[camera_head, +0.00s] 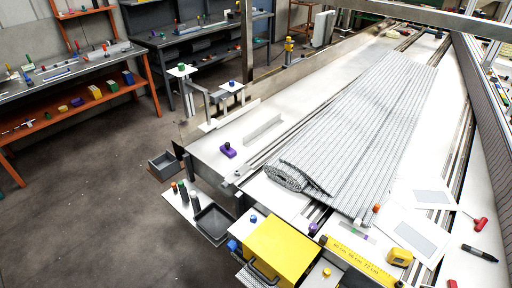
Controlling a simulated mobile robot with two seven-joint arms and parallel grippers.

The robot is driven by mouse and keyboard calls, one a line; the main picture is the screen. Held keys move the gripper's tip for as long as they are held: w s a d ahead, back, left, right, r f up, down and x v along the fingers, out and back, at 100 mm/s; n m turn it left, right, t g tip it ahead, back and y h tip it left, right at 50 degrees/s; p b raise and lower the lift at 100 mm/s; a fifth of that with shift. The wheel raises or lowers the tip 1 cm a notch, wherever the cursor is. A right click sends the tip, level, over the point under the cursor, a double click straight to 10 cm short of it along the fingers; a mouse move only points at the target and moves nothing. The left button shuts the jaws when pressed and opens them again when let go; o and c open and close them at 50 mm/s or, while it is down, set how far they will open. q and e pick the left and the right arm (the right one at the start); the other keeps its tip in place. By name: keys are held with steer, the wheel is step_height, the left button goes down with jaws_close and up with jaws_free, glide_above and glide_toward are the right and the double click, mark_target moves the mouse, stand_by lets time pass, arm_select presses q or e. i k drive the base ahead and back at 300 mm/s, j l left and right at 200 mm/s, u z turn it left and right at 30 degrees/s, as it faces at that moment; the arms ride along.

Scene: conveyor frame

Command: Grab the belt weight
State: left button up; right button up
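No object is clearly marked as the belt weight. A small purple block with a dark knob (228,150) sits on the white frame surface left of the belt. The grey ribbed belt (375,125) lies along the conveyor frame, with its near left end rolled up (287,177). A large yellow block (280,250) stands at the near edge, with a dark handle at its lower left. Neither of my grippers shows in this view.
A yellow ruler (358,262), a yellow tape measure (400,257), a red-handled tool (480,224) and a black marker (480,253) lie at the near right. A dark tray (213,222) sits left of the yellow block. Workbenches stand at the back left, with open floor before them.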

mark_target(226, 149)
steer(key=i+j+z, duration=0.15)
steer(key=j, duration=0.2)
steer(key=j+z, duration=0.2)
steer(key=i+j+z, duration=0.15)
steer(key=j, duration=0.35)
steer(key=i+j+z, duration=0.1)
steer(key=j, duration=0.45)
steer(key=j+z, duration=0.1)
steer(key=j, duration=0.45)
steer(key=i+j, duration=0.1)
steer(key=j, duration=0.45)
steer(key=i+j, duration=0.1)
steer(key=j, duration=0.45)
steer(key=i+j, duration=0.1)
steer(key=j, duration=0.45)
steer(key=i+j, duration=0.1)
steer(key=j, duration=0.45)
steer(key=i+j, duration=0.5)
steer(key=z, duration=0.05)
